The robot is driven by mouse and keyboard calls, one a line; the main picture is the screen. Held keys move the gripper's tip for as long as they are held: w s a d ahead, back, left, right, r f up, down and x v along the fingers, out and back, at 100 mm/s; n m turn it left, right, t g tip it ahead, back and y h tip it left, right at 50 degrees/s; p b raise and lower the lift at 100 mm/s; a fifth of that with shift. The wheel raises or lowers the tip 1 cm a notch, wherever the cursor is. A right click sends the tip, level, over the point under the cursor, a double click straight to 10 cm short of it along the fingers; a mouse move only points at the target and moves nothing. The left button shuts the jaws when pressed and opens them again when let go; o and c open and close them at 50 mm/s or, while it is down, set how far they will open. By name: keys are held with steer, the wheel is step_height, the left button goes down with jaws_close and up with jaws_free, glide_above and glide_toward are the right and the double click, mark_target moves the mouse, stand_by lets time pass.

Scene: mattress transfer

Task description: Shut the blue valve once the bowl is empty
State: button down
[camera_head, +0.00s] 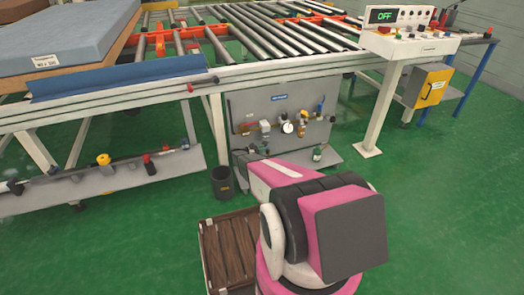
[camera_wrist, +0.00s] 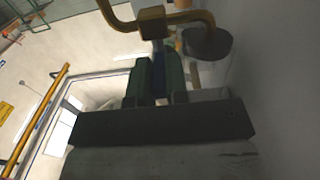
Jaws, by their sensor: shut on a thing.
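My gripper (camera_wrist: 156,86) shows its two green fingers in the wrist view, closed on a narrow dark blue piece (camera_wrist: 159,73), which looks like the blue valve's handle. A brass block and pipe (camera_wrist: 152,22) are just beyond it. To the right is a dark round cap (camera_wrist: 206,43) with a pale, see-through body that may be the bowl (camera_wrist: 212,73); I cannot tell whether any liquid is in it. In the head view my pink arm reaches to the lower left of the grey panel (camera_head: 240,104). A blue handle (camera_head: 321,104) stands at the panel's right, apart from my arm.
The panel also carries a gauge (camera_head: 287,127) and a red handle (camera_head: 248,129). A dark bin (camera_head: 223,182) and a brown slatted crate (camera_head: 230,250) stand near my arm. A roller conveyor (camera_head: 270,40) is above. Green floor (camera_head: 440,190) is clear at right.

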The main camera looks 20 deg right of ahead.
steer(key=c, duration=1.1)
jaws_free()
steer(key=shift+r, duration=0.1)
steer(key=a, duration=1)
steer(key=shift+s+a, duration=0.1)
steer(key=shift+a, duration=0.25)
steer(key=shift+s, duration=0.1)
